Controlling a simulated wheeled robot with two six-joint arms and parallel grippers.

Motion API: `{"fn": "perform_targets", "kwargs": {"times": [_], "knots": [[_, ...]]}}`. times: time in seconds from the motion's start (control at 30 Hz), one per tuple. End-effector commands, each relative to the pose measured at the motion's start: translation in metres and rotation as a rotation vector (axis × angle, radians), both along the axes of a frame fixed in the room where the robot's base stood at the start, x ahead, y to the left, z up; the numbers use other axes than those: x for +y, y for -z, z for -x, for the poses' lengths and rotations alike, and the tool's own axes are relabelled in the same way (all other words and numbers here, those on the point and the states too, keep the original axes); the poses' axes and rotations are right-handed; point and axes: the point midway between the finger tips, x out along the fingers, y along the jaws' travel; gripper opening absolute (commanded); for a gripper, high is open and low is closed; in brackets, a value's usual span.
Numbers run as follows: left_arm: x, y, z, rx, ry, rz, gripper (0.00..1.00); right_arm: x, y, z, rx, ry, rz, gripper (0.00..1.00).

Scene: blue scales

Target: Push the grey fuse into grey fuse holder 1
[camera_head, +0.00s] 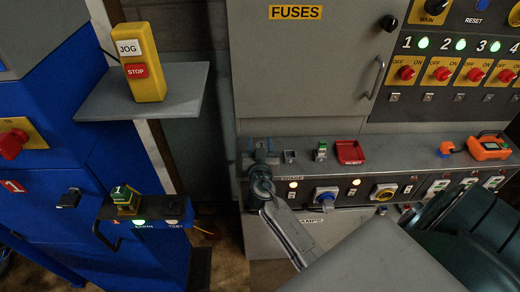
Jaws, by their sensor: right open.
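My right gripper (259,158) is at the left end of the grey ledge (390,152), its arm coming in from the lower right. It is open, and it covers part of the ledge's left end. Just right of it, a small grey block (290,157) stands on the ledge; I cannot tell whether it is the grey fuse or a fuse holder. The cabinet door marked FUSES (300,60) is above the ledge and looks closed. No holder numbered 1 can be made out. My left gripper is not in view.
A yellow JOG/STOP box (144,62) stands on the left shelf (185,95). Blue cabinets (60,100) fill the left.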

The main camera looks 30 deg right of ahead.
Motion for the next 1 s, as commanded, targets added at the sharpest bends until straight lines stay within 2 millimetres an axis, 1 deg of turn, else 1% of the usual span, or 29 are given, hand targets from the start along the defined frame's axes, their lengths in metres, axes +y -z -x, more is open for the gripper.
{"fn": "perform_targets", "kwargs": {"times": [0.1,0.13,0.2,0.27,0.3,0.37,0.63,0.77,0.87,1.0], "knots": [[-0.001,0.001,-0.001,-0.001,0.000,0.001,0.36,0.000,0.000,0.000,0.000,0.000,0.000,0.47],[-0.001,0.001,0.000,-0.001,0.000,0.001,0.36,0.000,0.000,0.000,0.000,0.000,0.000,0.45],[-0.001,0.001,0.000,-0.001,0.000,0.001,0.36,0.000,0.000,0.000,0.000,0.000,0.000,0.32],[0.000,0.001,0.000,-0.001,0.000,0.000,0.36,0.000,0.000,0.000,0.000,0.000,0.000,0.20],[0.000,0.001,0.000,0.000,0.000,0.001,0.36,0.000,0.000,0.000,0.000,0.000,0.000,0.12],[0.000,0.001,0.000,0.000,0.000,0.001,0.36,0.000,0.000,0.000,0.000,0.000,0.000,0.00],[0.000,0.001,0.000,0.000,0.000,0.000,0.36,0.000,0.000,0.000,0.000,0.000,0.000,0.00],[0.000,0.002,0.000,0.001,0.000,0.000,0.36,0.000,-0.004,0.000,-0.002,0.000,0.000,0.00],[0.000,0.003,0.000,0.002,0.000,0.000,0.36,0.000,-0.011,0.000,-0.004,0.000,0.000,0.00],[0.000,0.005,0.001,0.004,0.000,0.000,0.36,0.000,-0.028,0.000,-0.005,0.000,0.000,0.00]]}}
